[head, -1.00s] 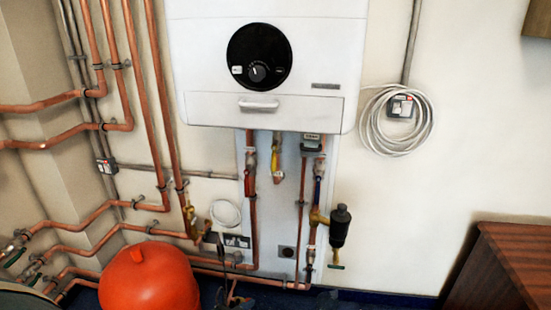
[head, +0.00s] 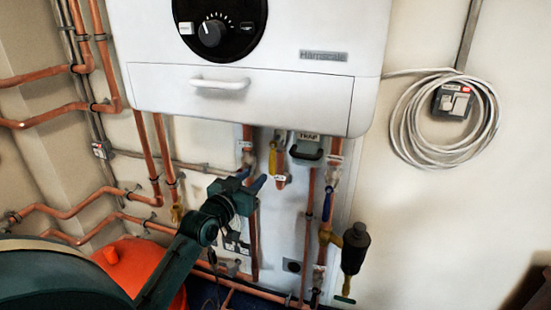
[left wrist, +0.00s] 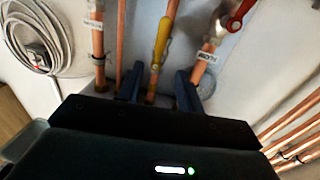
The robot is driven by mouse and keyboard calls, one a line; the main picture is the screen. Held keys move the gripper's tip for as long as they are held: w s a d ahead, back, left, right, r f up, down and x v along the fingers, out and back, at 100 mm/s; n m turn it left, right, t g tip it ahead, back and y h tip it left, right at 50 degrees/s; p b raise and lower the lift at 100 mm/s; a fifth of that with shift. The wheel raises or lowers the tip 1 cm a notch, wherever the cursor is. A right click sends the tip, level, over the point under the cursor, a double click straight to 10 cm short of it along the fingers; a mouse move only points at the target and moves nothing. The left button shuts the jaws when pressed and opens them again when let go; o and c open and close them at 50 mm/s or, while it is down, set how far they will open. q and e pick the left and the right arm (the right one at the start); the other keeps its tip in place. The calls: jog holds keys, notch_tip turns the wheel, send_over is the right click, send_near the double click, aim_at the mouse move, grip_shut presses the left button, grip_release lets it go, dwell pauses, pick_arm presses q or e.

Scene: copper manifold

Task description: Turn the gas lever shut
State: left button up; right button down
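The yellow gas lever (head: 273,161) lies along its short copper pipe under the boiler, just right of and beyond my left gripper (head: 255,177). In the left wrist view the yellow lever (left wrist: 162,42) is upright, in line with the pipe. My left gripper (left wrist: 158,72) is open there, with one blue finger on each side of the pipe line and the lever's lower end near the gap. I see no contact with the lever. My right gripper is out of view.
The white boiler (head: 240,92) overhangs the valves. A red lever (left wrist: 240,14) is on a neighbouring pipe. A blue lever (head: 327,203) and a black filter (head: 354,248) stand right. An orange vessel (head: 138,264) is below my left arm.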

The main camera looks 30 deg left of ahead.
aim_at(270, 161)
pick_arm(q)
jog(key=w, duration=0.7)
jog(key=w+a, duration=0.1)
jog(key=w, duration=0.3)
jog(key=shift+w+b, duration=0.1)
jog(key=shift+b, duration=0.2)
grip_shut()
